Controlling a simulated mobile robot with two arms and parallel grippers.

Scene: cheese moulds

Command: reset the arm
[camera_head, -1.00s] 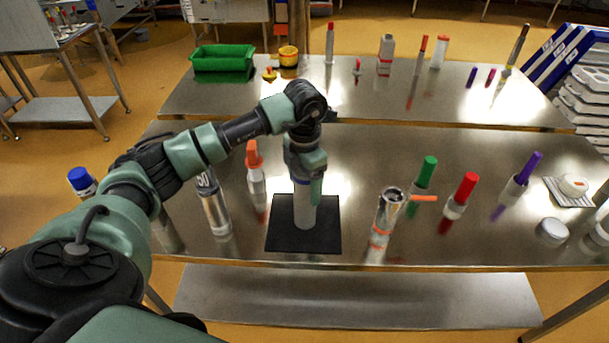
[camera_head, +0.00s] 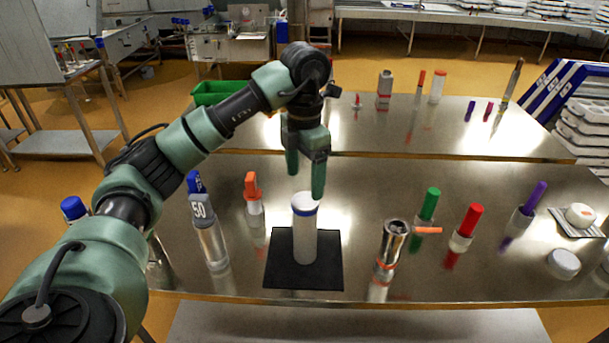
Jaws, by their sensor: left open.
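My left arm comes in from the left, and its gripper (camera_head: 306,180) hangs open and empty with its fingers pointing down. It is above and a little behind a white cylinder (camera_head: 304,235) with a blue band near its top. The cylinder stands upright on a black square mat (camera_head: 277,274) on the near steel table (camera_head: 345,172). The fingers look clear of the cylinder's top. My right gripper is not in view.
Left of the mat stand a bottle marked 50 (camera_head: 208,230) and an orange-topped bottle (camera_head: 253,195). Right of it are a metal cup (camera_head: 393,243) and green (camera_head: 429,203), red (camera_head: 467,222) and purple (camera_head: 533,200) capped items. A green bin (camera_head: 212,92) sits behind.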

